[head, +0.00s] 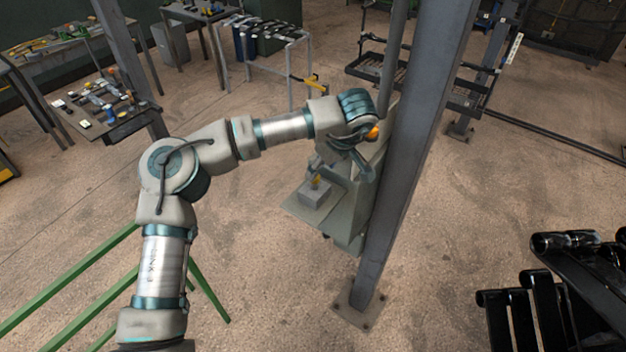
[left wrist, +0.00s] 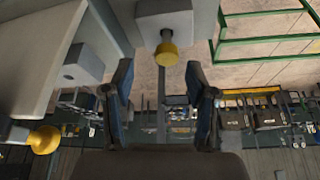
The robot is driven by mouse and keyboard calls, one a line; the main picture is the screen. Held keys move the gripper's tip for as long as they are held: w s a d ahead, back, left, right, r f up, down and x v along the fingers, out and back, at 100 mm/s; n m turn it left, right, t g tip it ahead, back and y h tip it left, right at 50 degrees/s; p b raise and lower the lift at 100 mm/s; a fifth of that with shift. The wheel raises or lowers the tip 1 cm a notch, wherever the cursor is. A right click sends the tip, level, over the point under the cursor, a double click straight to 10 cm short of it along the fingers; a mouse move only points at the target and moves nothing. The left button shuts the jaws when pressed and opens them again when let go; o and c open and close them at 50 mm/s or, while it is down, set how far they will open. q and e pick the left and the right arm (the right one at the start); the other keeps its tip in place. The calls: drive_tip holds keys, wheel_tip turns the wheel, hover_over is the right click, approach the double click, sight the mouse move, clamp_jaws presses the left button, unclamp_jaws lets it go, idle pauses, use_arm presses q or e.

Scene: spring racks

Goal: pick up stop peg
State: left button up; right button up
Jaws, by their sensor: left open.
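A small yellow-topped peg, which looks like the stop peg (head: 316,181), stands on a grey block on a small shelf fixed to the post. In the left wrist view the yellow knob of the stop peg (left wrist: 167,53) shows on a short dark stem at the grey block (left wrist: 165,20), between the finger lines and beyond the tips. My left gripper (head: 341,163) is just above and right of it, open and empty. Its two blue-padded fingers (left wrist: 163,78) are spread, with a gap to the knob. My right gripper is not in view.
A second, orange-yellow knob (head: 373,132) sits beside my left wrist; a yellow knob (left wrist: 44,139) also shows low left in the left wrist view. The grey post (head: 410,170) stands close right. Green rails (head: 75,315) lie lower left, black tubes (head: 560,300) lower right.

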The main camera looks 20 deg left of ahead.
sight(315, 186)
use_arm(q)
drive_tip(key=shift+s+d+f, duration=0.1)
drive_tip(key=shift+f, duration=0.1)
drive_tip(key=shift+f+p, duration=0.3)
drive_tip(key=shift+f, duration=0.05)
drive_tip(key=x, duration=0.3)
drive_tip(key=shift+a+f+p, duration=0.2)
drive_tip(key=shift+a+p, duration=0.15)
drive_tip(key=shift+a+f, duration=0.2)
drive_tip(key=shift+a, duration=0.4)
drive_tip(key=c, duration=0.8)
drive_tip(key=shift+d, duration=0.15)
clamp_jaws()
drive_tip(key=shift+d, duration=0.2)
